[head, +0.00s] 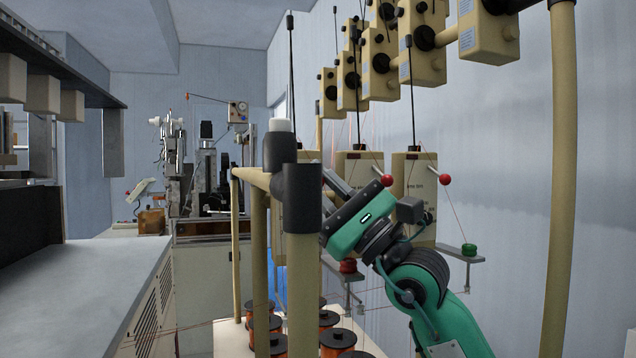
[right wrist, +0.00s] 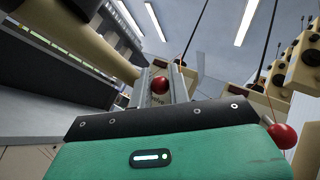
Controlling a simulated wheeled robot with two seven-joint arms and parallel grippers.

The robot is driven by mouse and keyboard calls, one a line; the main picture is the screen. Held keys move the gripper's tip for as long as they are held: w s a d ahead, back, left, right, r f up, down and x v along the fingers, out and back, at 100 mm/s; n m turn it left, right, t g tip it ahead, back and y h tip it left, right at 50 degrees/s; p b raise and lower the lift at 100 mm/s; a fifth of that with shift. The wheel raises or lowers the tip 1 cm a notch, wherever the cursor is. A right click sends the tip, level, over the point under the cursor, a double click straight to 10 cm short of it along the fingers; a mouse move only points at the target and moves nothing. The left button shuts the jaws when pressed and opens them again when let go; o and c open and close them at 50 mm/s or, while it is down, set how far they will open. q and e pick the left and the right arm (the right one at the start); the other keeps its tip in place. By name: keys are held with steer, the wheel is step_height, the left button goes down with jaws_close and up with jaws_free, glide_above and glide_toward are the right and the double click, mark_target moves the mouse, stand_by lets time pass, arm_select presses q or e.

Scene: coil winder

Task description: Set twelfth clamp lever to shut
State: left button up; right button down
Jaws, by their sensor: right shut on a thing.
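My right gripper (head: 330,182) reaches in from the lower right among the beige tension boxes. Its fingertips are partly hidden by a black post joint in the head view. In the right wrist view my right gripper (right wrist: 160,86) is shut on a red ball knob (right wrist: 160,85), which sits between the two fingers. This knob appears to be the end of a clamp lever; its stem and which lever it is cannot be told. Another red ball knob (right wrist: 282,135) shows at the right of the wrist view. Red knobs (head: 387,180) and (head: 444,179) stand on thin levers at the boxes. My left gripper is not in view.
A beige post with black joint (head: 302,215) stands close in front of my right gripper. Orange wire spools (head: 338,340) stand below. A thick beige post (head: 563,180) rises at right. A grey counter (head: 90,285) lies at left. Thin wires run among the boxes.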

steer(key=c, duration=1.4)
jaws_free()
steer(key=shift+d+f, duration=0.15)
steer(key=shift+f, duration=0.05)
arm_select(q)
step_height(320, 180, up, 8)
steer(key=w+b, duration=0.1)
steer(key=b, duration=0.2)
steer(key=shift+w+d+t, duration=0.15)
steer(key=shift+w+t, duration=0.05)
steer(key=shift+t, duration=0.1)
arm_select(e)
steer(key=v, duration=1.3)
steer(key=shift+s+f, duration=0.1)
steer(key=shift+s, duration=0.05)
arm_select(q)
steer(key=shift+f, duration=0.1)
